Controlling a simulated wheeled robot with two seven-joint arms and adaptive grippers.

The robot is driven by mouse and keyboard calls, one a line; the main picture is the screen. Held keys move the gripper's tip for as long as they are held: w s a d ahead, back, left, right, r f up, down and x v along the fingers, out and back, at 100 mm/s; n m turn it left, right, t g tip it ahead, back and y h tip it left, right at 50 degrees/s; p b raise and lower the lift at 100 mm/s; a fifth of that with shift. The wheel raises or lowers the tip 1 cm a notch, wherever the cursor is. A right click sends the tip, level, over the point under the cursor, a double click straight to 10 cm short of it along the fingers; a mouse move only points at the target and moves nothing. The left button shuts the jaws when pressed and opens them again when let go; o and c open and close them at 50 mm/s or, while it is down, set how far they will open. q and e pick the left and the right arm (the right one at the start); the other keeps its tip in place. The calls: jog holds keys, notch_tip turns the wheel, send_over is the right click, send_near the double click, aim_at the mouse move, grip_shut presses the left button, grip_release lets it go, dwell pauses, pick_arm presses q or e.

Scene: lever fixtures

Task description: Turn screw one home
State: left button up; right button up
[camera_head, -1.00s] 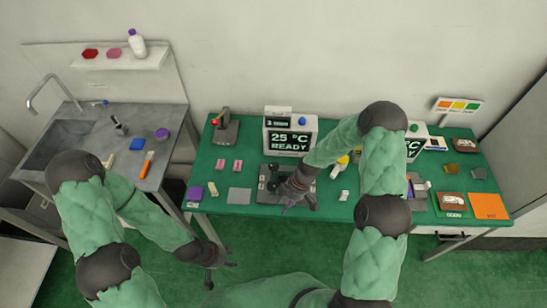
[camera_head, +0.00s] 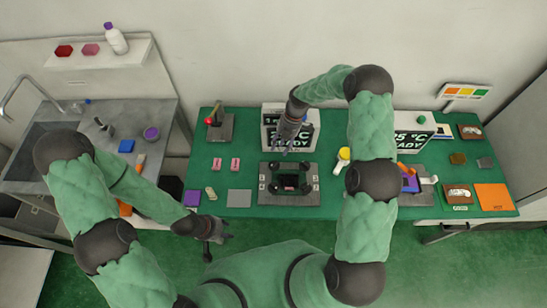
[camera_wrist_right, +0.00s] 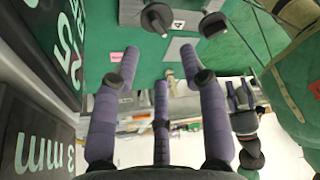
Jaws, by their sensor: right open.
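The grey screw fixture (camera_head: 290,199) lies on the green bench, with dark knobs near its corners and a small dark display in the middle. I cannot tell from the labels which knob is screw one. In the right wrist view two dark knobs (camera_wrist_right: 158,18) stand near the top, beside a label reading 4. My right gripper (camera_head: 288,147) is open and empty, between the fixture and the display box behind it, touching no knob. Its spread fingers show in the right wrist view (camera_wrist_right: 160,95). My left gripper (camera_head: 222,238) hangs in front of the bench, its fingers apart and empty.
The display box (camera_head: 270,125) stands close behind my right gripper. A yellow-topped bottle (camera_head: 343,157) is to the right of the fixture, and a grey square plate (camera_head: 239,198) to its left. A red-knobbed lever fixture (camera_head: 220,127) is at the back left.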

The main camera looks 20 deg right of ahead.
jog(key=x, duration=0.6)
jog(key=p+x, duration=0.1)
jog(key=x, duration=0.2)
jog(key=shift+w+f, duration=0.15)
jog(key=shift+w, duration=0.1)
grip_shut()
